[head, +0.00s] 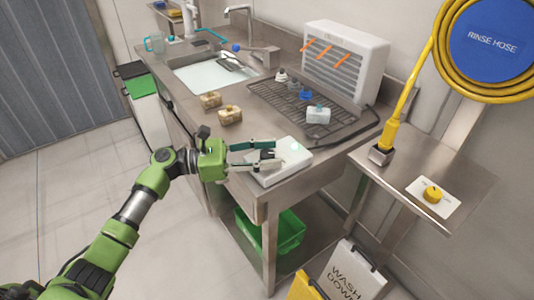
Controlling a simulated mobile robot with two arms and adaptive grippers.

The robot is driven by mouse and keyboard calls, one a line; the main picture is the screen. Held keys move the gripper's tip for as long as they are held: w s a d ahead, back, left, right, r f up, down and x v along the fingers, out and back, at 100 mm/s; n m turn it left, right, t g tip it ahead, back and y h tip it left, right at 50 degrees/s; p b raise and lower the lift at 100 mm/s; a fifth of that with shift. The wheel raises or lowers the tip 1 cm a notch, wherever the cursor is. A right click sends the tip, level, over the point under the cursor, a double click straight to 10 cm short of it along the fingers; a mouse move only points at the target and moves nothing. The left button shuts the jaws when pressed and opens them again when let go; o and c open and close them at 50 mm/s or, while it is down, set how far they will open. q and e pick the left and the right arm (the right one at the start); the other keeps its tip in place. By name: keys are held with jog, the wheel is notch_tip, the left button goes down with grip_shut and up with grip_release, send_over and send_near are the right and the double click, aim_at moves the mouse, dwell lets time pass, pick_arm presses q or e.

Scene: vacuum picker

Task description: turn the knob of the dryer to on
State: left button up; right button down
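The dryer (345,62) is a white box with a slatted front at the back of the steel counter, with orange streamers standing out from its slats. A low white control box (294,163) lies at the counter's front edge, with a small pale green light on top. My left gripper (275,153) reaches over this box from the left, its fingers apart around a small dark part that looks like the knob. The fingers hide most of it, so I cannot tell whether they touch it or which way it points. My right gripper is out of view.
A black rack (330,122) with several small items stands before the dryer. Two tan blocks (230,115) lie left of it, near the sink (200,75). A side shelf (470,170) holds a yellow knob (432,194) and the yellow hose end (388,138).

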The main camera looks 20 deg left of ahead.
pick_arm(q)
jog(key=shift+a, duration=0.1)
jog(key=v, duration=1.1)
jog(key=shift+s+a, duration=0.25)
jog(key=shift+a, duration=0.1)
